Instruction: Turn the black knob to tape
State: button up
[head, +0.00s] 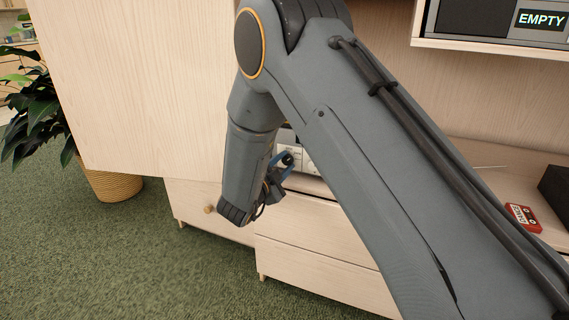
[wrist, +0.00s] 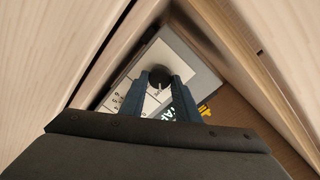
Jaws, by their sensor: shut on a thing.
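The black knob (wrist: 159,77) is on the light front panel of a stereo unit (wrist: 192,45), in the upper middle of the wrist view. A short white pointer mark shows on its near edge. My gripper (wrist: 158,83) has its two blue fingers on either side of the knob, shut on it. Numbered white buttons lie left of the knob. In the head view my gripper (head: 284,163) is at the unit (head: 297,151), mostly behind my arm.
The unit sits in a pale wood cabinet (head: 335,230) with drawers, and wood panels close it in on both sides in the wrist view. A red cassette (head: 523,217) lies on the shelf at right. A potted plant (head: 110,183) stands at left on green carpet.

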dwell(0.3)
jog(key=o, duration=1)
jog(key=shift+o, duration=0.2)
jog(key=shift+s, duration=0.1)
jog(key=p+v, duration=0.1)
jog(key=v, duration=0.6)
jog(key=shift+s+a+p, duration=0.2)
jog(key=shift+s+p, duration=0.15)
